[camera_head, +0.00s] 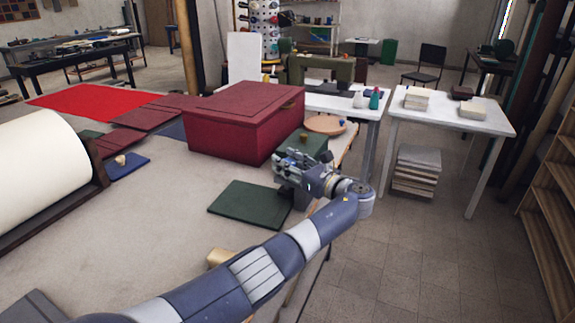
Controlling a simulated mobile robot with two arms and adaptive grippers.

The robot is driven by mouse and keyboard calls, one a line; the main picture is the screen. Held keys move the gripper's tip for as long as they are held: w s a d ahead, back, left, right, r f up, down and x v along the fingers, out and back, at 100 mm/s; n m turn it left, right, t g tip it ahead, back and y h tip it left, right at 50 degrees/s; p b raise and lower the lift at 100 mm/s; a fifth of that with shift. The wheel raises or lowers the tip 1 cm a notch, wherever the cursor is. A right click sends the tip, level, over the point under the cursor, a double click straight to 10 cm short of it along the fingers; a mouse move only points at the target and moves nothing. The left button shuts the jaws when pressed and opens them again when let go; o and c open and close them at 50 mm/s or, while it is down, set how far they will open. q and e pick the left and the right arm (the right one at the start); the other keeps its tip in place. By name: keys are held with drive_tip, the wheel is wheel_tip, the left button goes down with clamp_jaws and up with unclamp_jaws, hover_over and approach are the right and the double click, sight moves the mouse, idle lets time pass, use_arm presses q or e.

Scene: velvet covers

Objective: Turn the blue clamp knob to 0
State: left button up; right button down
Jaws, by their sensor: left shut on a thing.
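My left gripper (296,163) reaches in from the lower left, at the right edge of the large grey work table (160,215). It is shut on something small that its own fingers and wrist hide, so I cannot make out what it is. I cannot clearly pick out the blue clamp knob or any numbers on it. A tiny blue spot (342,122) shows beside a round wooden disc (325,125) beyond the gripper; I cannot tell what it is. My right gripper is not in view.
A dark red box (243,118) stands just left of my gripper. A dark green board (249,204) lies flat below it. A big cream roll (35,165) is at the left. White tables (456,117) stand beyond at right. The middle of the grey table is clear.

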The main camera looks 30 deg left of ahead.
use_arm(q)
drive_tip(key=o, duration=1)
drive_tip(key=shift+d, duration=0.1)
drive_tip(key=v, duration=1.2)
